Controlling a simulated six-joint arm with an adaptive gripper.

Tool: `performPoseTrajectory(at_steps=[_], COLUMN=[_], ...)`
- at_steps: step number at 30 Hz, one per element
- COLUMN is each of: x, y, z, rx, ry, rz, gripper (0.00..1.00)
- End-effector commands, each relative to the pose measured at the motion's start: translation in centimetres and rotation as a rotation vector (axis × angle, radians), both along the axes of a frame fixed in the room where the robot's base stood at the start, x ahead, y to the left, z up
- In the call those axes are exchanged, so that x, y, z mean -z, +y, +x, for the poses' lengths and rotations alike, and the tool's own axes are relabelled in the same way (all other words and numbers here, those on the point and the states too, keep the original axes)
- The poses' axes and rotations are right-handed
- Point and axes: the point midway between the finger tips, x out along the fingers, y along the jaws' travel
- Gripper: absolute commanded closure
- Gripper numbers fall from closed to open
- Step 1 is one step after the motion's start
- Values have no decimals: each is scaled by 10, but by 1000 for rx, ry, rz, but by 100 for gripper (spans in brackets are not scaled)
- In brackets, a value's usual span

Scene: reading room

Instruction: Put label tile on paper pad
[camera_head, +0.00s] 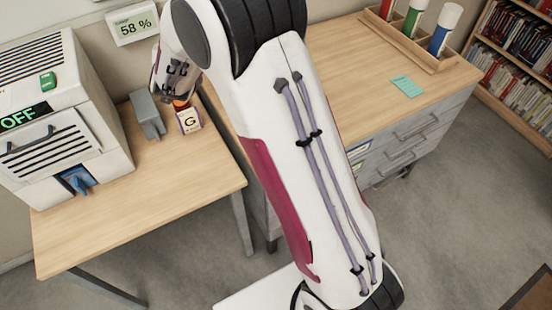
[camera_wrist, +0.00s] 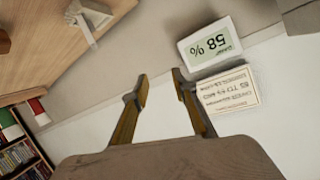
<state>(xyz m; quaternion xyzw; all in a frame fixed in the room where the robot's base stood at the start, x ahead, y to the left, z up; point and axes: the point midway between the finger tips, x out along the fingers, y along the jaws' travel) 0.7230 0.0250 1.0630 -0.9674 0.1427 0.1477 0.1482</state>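A cream block with a dark letter G (camera_head: 189,121), which looks like the label tile, stands on the left table by a grey block. A small teal pad (camera_head: 407,86), which looks like the paper pad, lies flat on the right desk. My gripper (camera_head: 181,101) is close above the G block in the head view; whether they touch I cannot tell. In the wrist view my gripper (camera_wrist: 159,81) has its two fingers apart with nothing between them. Neither the G block nor the teal pad is clearly seen there.
A machine reading OFF (camera_head: 68,130) fills the left table's rear left. A grey block (camera_head: 147,115) stands beside the G block. A 58 % display (camera_head: 133,24) is on the wall. A wooden rack with tubes (camera_head: 408,38) stands behind the pad. A gap separates the tables.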

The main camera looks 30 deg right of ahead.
Motion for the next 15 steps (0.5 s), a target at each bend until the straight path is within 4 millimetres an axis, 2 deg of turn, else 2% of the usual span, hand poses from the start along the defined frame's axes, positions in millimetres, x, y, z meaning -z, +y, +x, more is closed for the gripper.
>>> performPoseTrajectory(at_steps=[1, 4, 15], x=[-11, -25, -67], y=[2, 9, 27], z=[-6, -18, -80], rx=[-23, -69, -224], ry=[6, 30, 131], rz=[10, 26, 60], gripper=[73, 73, 73])
